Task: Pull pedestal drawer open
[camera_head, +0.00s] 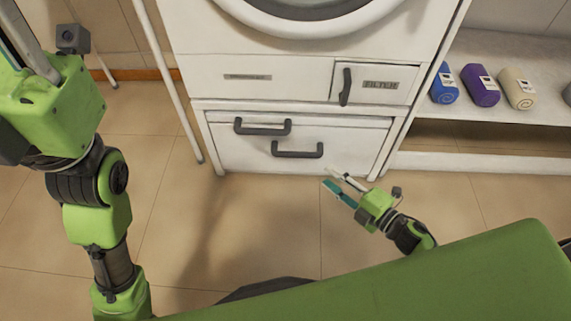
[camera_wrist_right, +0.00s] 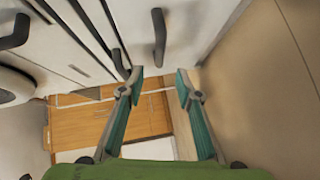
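The white pedestal drawer (camera_head: 235,153) is under a washing machine in the head view. Its front looks flush with the pedestal. Two dark bar handles show there: an upper handle (camera_head: 262,127) and a lower handle (camera_head: 297,151). My right gripper (camera_head: 336,182) is open and empty, low in front of the drawer's right part. In the right wrist view, the lower handle (camera_wrist_right: 158,38) appears ahead of the open fingers (camera_wrist_right: 160,76), apart from them. The upper handle (camera_wrist_right: 120,63) is beside the left fingertip. My left gripper is at the upper left, its fingertips cut off.
A filter panel with a vertical handle (camera_head: 346,87) is above the drawer. A white shelf (camera_head: 480,108) at the right holds rolled towels, among them a purple one (camera_head: 480,85). A pale pole (camera_head: 168,80) stands left of the machine. The floor (camera_head: 260,225) before the drawer is clear.

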